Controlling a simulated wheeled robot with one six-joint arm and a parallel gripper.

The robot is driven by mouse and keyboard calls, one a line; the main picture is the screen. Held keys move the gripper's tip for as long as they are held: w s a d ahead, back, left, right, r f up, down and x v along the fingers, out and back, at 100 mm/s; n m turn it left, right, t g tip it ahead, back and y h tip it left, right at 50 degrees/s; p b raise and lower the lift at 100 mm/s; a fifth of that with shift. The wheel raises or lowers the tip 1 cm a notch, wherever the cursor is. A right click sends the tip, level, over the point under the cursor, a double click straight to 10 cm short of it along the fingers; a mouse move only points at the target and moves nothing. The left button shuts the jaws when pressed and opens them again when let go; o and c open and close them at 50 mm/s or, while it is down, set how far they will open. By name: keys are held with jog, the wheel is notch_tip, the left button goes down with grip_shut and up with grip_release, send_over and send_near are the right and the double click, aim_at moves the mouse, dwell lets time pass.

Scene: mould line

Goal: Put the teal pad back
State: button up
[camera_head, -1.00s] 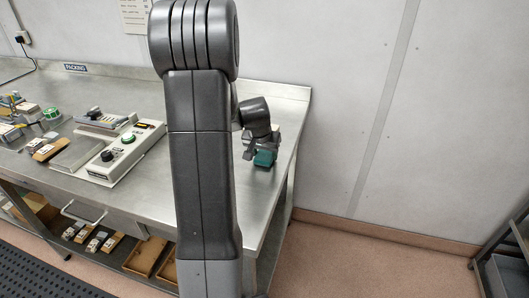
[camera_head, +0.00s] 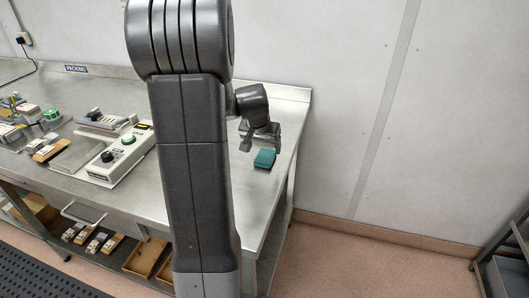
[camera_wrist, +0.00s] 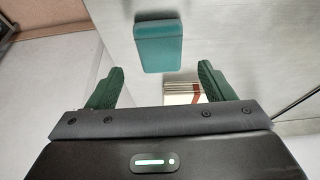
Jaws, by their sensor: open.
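The teal pad (camera_head: 265,158) lies on the right end of the steel bench (camera_head: 240,205). It is a small rounded block, and it also shows in the wrist view (camera_wrist: 158,42), ahead of the fingers. My gripper (camera_head: 261,143) is just behind and above the pad in the head view. The pad is apart from both fingers. My arm hides part of the bench's middle.
A sealing machine (camera_head: 118,155) with a green knob stands left of my arm. Small boxes and a green tape roll (camera_head: 52,113) lie further left. Trays (camera_head: 147,258) sit on the shelf below.

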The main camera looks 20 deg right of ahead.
jog(key=v, duration=0.7)
jog(key=shift+f, duration=0.1)
jog(key=shift+c, duration=0.4)
dwell(1.6)
